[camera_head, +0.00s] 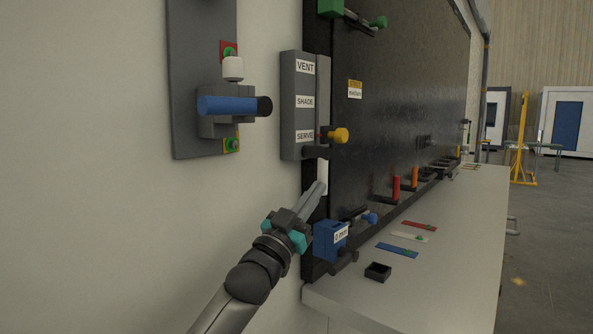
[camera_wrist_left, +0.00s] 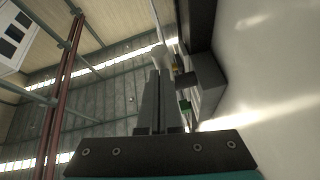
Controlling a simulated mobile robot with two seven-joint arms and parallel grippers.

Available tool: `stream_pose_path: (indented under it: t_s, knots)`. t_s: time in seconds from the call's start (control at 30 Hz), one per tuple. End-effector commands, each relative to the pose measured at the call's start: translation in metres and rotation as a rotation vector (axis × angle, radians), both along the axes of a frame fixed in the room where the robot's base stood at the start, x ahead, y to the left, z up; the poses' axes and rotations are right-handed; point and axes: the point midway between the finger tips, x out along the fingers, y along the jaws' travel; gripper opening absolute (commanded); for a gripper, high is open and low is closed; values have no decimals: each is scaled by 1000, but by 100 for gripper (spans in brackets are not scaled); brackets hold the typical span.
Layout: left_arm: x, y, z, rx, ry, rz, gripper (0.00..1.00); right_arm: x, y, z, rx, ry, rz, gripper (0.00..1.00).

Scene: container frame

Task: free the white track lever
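The white track lever (camera_head: 323,172) hangs upright below the yellow-knobbed fitting on the grey panel marked VENT, SHADE and SERVE (camera_head: 302,85). My left gripper (camera_head: 319,189) reaches up to its lower end. Its long grey fingers lie close together, with only a thin dark line between them. In the left wrist view, a white rounded piece (camera_wrist_left: 158,56) shows just beyond the fingertips (camera_wrist_left: 158,75), wider than that line. I cannot tell whether the fingertips touch it. The fingers hide part of its lower end. My right gripper is not in view.
A blue block marked with a label (camera_head: 328,241) sits just right of my left gripper. A blue handle (camera_head: 230,105) sticks out on the left wall panel. The bench (camera_head: 440,255) holds a small black tray (camera_head: 378,271) and several coloured strips. Room left of my gripper is free.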

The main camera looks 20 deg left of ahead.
Motion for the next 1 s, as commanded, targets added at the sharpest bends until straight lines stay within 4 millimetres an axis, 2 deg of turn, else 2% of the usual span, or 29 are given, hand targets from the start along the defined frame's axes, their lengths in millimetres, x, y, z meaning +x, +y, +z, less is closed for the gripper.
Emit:
stream_pose_path:
  t_s: [0.13,0.27,1.0]
  knots:
    - [-1,0,-4,-1,12,0,0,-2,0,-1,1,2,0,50]
    - [-13,3,-13,-1,14,0,0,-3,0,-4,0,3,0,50]
    - [-118,36,-64,-1,-4,0,0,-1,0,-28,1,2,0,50]
